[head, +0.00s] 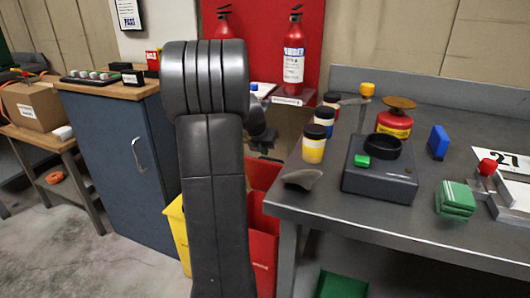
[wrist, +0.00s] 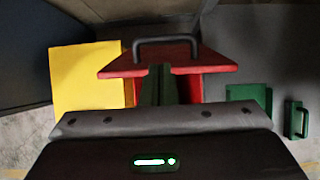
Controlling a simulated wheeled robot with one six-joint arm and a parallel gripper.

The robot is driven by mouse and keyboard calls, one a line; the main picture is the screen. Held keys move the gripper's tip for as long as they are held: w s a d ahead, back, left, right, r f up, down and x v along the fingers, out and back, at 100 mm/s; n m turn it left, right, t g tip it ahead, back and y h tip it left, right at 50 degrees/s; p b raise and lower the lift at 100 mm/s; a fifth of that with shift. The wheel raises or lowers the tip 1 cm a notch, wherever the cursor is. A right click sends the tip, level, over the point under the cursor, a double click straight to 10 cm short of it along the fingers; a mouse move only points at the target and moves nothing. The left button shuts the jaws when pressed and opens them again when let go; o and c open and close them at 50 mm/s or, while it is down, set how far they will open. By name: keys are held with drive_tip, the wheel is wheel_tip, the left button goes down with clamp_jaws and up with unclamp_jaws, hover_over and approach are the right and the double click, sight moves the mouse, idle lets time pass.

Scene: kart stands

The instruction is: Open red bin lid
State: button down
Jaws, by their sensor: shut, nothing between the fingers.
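The red bin (head: 264,250) stands on the floor between the blue cabinet and the grey workbench, largely hidden behind my arm in the head view. In the wrist view its red lid (wrist: 206,62) lies over the bin, with a dark bar handle (wrist: 167,42) at its far side. I see no clear gap under the lid. My gripper (wrist: 158,72) is shut and empty. Its fingers point at the lid from the near side and overlap it in the picture, just short of the handle. I cannot tell whether they touch the lid.
A yellow bin (wrist: 85,78) stands close on the left and a green bin (wrist: 248,95) on the right. The workbench (head: 340,222) and blue cabinet (head: 110,160) flank the bins.

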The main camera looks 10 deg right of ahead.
drive_tip(key=b+x, duration=0.1)
drive_tip(key=x, duration=0.5)
drive_tip(key=shift+f+b, duration=0.1)
drive_tip(key=shift+b, duration=0.25)
drive_tip(key=shift+w+d+p, duration=0.1)
drive_tip(key=shift+p, duration=0.25)
drive_tip(key=shift+w+d+r+p, duration=0.35)
drive_tip(key=shift+w+r+p, duration=0.15)
drive_tip(key=shift+p, duration=0.65)
drive_tip(key=shift+w+d+f+p, duration=0.1)
drive_tip(key=shift+w+d+p, duration=0.35)
drive_tip(key=shift+w+p, duration=0.45)
drive_tip(key=shift+w+d+f+p, duration=0.1)
drive_tip(key=shift+w+d+p, duration=0.4)
drive_tip(key=shift+p, duration=0.7)
drive_tip(key=shift+w+d+p, duration=0.45)
drive_tip(key=shift+w+p, duration=0.25)
drive_tip(key=shift+p, duration=0.35)
